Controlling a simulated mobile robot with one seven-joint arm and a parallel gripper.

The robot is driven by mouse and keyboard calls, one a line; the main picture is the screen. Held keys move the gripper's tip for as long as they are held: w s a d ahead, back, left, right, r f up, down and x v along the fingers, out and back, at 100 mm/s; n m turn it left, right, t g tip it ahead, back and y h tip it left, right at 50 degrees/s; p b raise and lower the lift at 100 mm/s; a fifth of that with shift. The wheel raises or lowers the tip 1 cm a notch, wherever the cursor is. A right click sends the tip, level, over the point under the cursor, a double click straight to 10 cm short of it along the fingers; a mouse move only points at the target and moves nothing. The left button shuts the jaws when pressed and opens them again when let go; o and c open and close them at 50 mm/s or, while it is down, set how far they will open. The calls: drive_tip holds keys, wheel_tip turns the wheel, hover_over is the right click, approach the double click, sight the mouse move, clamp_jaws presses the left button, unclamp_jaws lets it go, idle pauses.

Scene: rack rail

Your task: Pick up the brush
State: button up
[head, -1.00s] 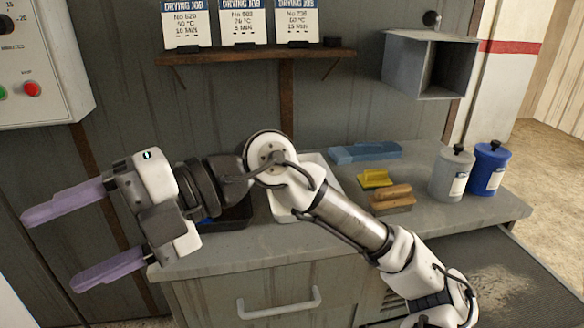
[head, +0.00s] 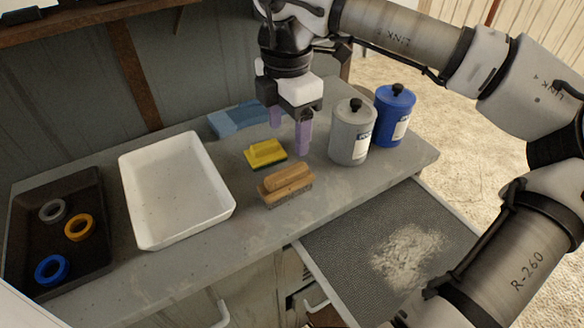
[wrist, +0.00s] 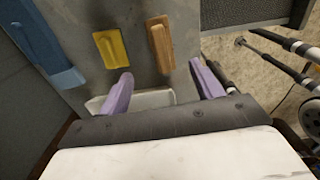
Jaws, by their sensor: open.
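The brush (head: 287,185) has a rounded wooden handle on a block. It lies on the grey counter (head: 215,250) near its front edge, in front of the yellow-topped piece. The brush also shows in the wrist view (wrist: 160,45), upper middle, beyond the fingertips. My gripper (head: 290,138) hangs pointing down, its two purple fingers apart and empty. It is above the counter, behind the brush in the head view, between the yellow piece and the grey canister. In the wrist view my gripper (wrist: 161,70) has nothing between its fingers.
A yellow scrubber (head: 265,153) and a blue block (head: 237,119) lie behind the brush. A grey canister (head: 350,135) and blue canister (head: 393,118) stand right. A white tray (head: 140,213) and black tray with rings (head: 85,185) are left. An open mesh-topped drawer (head: 340,240) juts forward.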

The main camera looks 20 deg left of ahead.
sight(289, 181)
wheel_tip(289, 181, down, 8)
drive_tip(key=shift+s+r+p, duration=0.1)
drive_tip(key=shift+s+p, duration=0.05)
drive_tip(key=shift+p, duration=0.45)
drive_tip(key=shift+d+f+p, duration=0.1)
drive_tip(key=shift+f+p, duration=0.95)
drive_tip(key=shift+f, duration=1.75)
drive_tip(key=c, duration=1.1)
drive_tip(key=shift+r, duration=0.1)
wheel_tip(289, 181, up, 20)
drive_tip(key=b, duration=0.3)
